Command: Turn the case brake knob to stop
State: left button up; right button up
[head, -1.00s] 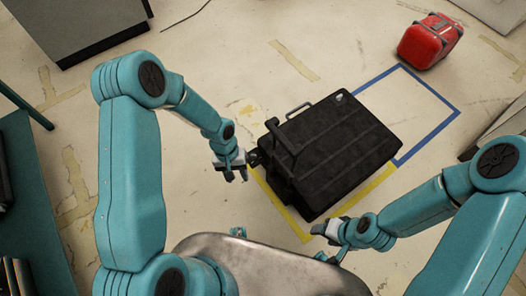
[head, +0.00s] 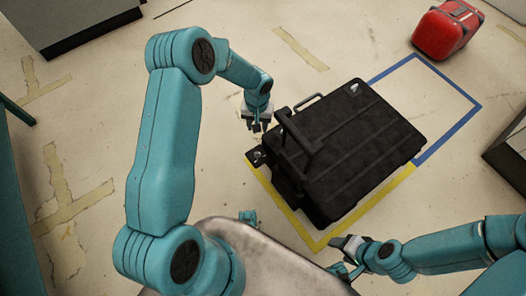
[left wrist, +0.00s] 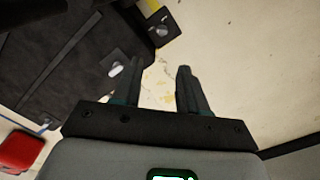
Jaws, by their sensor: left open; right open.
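The black case (head: 360,150) lies on the floor with a raised black handle at its left end. A small dark plate with a knob (head: 256,157) sticks out at its left corner; it also shows in the left wrist view (left wrist: 162,29). A second plate with a pale, lever-like knob (left wrist: 116,68) is at the case edge in the left wrist view. I cannot tell which is the brake knob. My left gripper (head: 256,128) is open and empty beside the case's far left edge, its fingers near the pale knob in the wrist view. My right gripper (head: 343,244) is open near the case's front corner.
Yellow tape (head: 372,205) and blue tape (head: 450,130) outline floor areas around and behind the case. A red case (head: 446,30) stands at the back right. A grey cabinet (head: 85,20) is at the back left. The floor left of the case is clear.

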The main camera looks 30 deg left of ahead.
pick_arm(q)
jog(key=f+b, duration=0.3)
jog(key=f, duration=0.4)
jog(key=f+b, duration=0.3)
jog(key=f, duration=0.4)
jog(key=a+f+b, duration=0.1)
jog(key=f+b, duration=0.3)
jog(key=f, duration=0.3)
jog(key=shift+w+f, duration=0.35)
jog(key=shift+w, duration=0.05)
pick_arm(e)
notch_tip(320, 180, down, 11)
jog(key=w+d, duration=0.1)
jog(key=shift+d+r+m+t, duration=0.15)
jog(key=shift+m+t, duration=0.15)
jog(key=shift+w, duration=0.1)
pick_arm(q)
jog(key=c, duration=0.8)
